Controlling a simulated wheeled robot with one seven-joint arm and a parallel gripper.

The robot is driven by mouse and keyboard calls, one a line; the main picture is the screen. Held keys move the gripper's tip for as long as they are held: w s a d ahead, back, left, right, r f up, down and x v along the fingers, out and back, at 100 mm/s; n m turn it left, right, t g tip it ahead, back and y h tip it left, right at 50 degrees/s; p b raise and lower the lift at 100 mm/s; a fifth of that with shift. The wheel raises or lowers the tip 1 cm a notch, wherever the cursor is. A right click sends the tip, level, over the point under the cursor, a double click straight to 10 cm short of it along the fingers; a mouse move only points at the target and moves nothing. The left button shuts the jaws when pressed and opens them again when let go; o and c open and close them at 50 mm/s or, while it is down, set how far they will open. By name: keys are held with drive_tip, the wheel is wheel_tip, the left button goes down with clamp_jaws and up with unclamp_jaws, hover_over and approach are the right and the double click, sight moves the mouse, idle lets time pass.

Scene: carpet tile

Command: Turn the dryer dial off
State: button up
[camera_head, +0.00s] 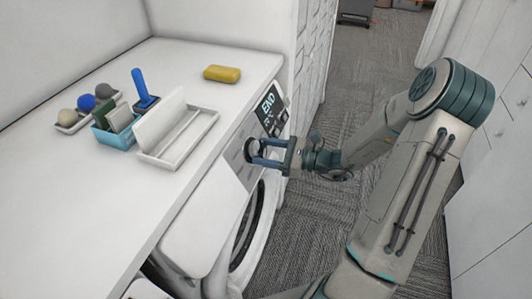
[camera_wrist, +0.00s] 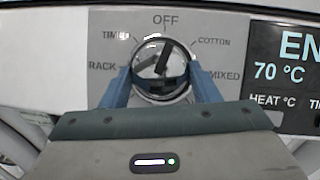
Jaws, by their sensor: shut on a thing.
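The dryer (camera_head: 210,210) stands under the white counter, its sloped control panel facing my arm. Its round dial (camera_wrist: 152,50) has a shiny rim and dark bars across its face. Labels around it read OFF at the top, TIMED and RACK on the left, COTTON and MIXED on the right. A dark bar on the face leans right of upright, but I cannot tell surely which label it marks. My gripper (camera_wrist: 162,78) has its two blue fingers on either side of the dial, shut on it. In the head view my gripper (camera_head: 262,152) reaches the panel from the right.
The display (camera_head: 270,108) beside the dial shows END and 70 °C. On the counter (camera_head: 100,210) are a yellow sponge (camera_head: 221,73), a white open case (camera_head: 177,135), a blue caddy (camera_head: 113,138) and a tray of balls. Carpeted floor lies right of the dryer.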

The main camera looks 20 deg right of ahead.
drive_tip(key=shift+w+d+n+g+y+b, duration=0.15)
drive_tip(key=shift+n+g, duration=0.45)
drive_tip(key=shift+n, duration=0.45)
drive_tip(key=shift+a+n+g+y+b, duration=0.15)
drive_tip(key=shift+n+g, duration=0.45)
drive_tip(key=shift+n, duration=0.45)
drive_tip(key=shift+d+r+n, duration=0.1)
drive_tip(key=shift+n, duration=0.2)
drive_tip(key=o, duration=1)
drive_tip(key=v, duration=1.4)
drive_tip(key=shift+w+b, duration=0.1)
drive_tip(key=shift+b, duration=0.3)
